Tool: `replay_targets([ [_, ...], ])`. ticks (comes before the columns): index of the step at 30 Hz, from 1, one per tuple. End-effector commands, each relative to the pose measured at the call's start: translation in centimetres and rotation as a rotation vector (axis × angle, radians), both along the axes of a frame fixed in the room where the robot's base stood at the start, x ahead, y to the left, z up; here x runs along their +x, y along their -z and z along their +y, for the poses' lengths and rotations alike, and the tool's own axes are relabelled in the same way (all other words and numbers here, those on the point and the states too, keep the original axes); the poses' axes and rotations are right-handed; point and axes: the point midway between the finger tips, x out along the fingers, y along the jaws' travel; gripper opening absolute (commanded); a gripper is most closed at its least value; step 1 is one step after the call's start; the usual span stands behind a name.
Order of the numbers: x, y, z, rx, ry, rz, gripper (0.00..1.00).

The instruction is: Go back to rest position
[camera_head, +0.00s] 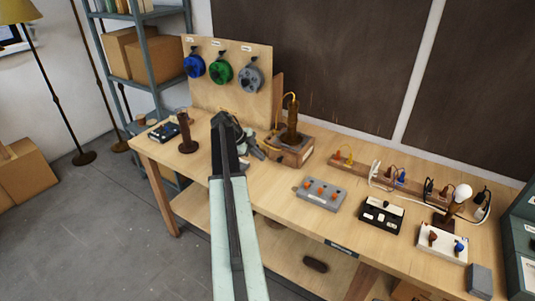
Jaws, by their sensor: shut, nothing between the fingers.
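My arm reaches from the bottom edge up over the left half of the workbench (276,197). Its dark elbow end stands in front of the pegboard. My gripper (260,153) is small and partly hidden behind my own arm, just left of a wooden box (292,150) with a dark upright post and a yellow wire. It looks shut, with nothing seen in it. I cannot tell whether it touches anything.
A pegboard (229,104) holds blue, green and grey spools. A dark spindle (186,133) stands at the left. A grey box with orange knobs (320,194), a black-and-white switch box (381,215) and a bulb (462,193) sit to the right.

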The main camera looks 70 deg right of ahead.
Motion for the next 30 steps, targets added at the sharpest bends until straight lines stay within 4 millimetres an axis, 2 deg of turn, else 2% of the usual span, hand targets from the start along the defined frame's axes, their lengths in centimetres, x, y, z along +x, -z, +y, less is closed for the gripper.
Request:
replay_targets([
  [1, 0.4, -1.3, 0.3, 0.000, -0.001, 0.000, 0.00],
  [3, 0.8, -1.7, 0.7, 0.000, -0.001, -0.001, 0.00],
  [15, 1.1, -1.6, 1.0, 0.000, -0.001, -0.001, 0.00],
  [17, 1.7, -1.6, 1.2, 0.001, -0.009, 0.000, 0.00],
  [20, 5.2, -1.6, 2.8, 0.001, -0.059, 0.000, 0.00],
  [23, 11.8, -1.6, 6.6, 0.001, -0.159, 0.000, 0.00],
  [24, 14.6, -1.6, 8.9, 0.002, -0.207, 0.000, 0.00],
  [26, 18.4, -1.5, 12.8, 0.007, -0.278, -0.006, 0.00],
  [27, 20.6, -1.4, 15.5, 0.014, -0.322, -0.013, 0.00],
  [29, 23.6, -1.1, 19.9, 0.030, -0.390, -0.026, 0.00],
  [30, 25.4, -0.9, 23.0, 0.047, -0.444, -0.031, 0.00],
])
